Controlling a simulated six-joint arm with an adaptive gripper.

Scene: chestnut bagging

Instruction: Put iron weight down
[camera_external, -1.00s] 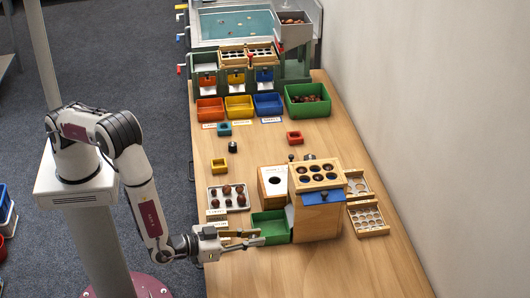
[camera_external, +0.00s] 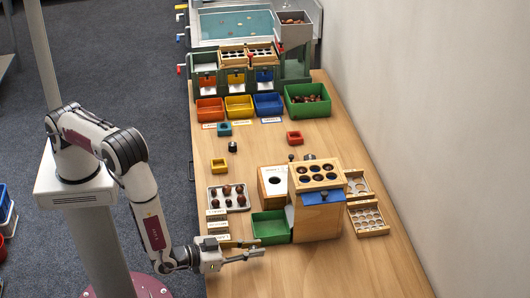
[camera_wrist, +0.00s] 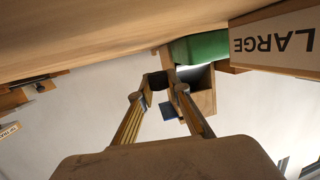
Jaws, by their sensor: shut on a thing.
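My gripper (camera_external: 260,248) points sideways over the near part of the wooden table, just in front of the green tray. In the wrist view its two fingers are close around a small dark block (camera_wrist: 157,80) at their tips, apparently the iron weight. In the external view the held thing cannot be made out, nor can its height above the table. Another dark, knobbed piece (camera_external: 232,147) stands on the table farther back.
The green tray (camera_external: 270,230) and a wooden box with round holes (camera_external: 318,208) stand beyond my gripper. Label blocks (camera_external: 217,228) stand to its left, below a tray of chestnuts (camera_external: 213,208). The near right tabletop (camera_external: 350,270) is clear.

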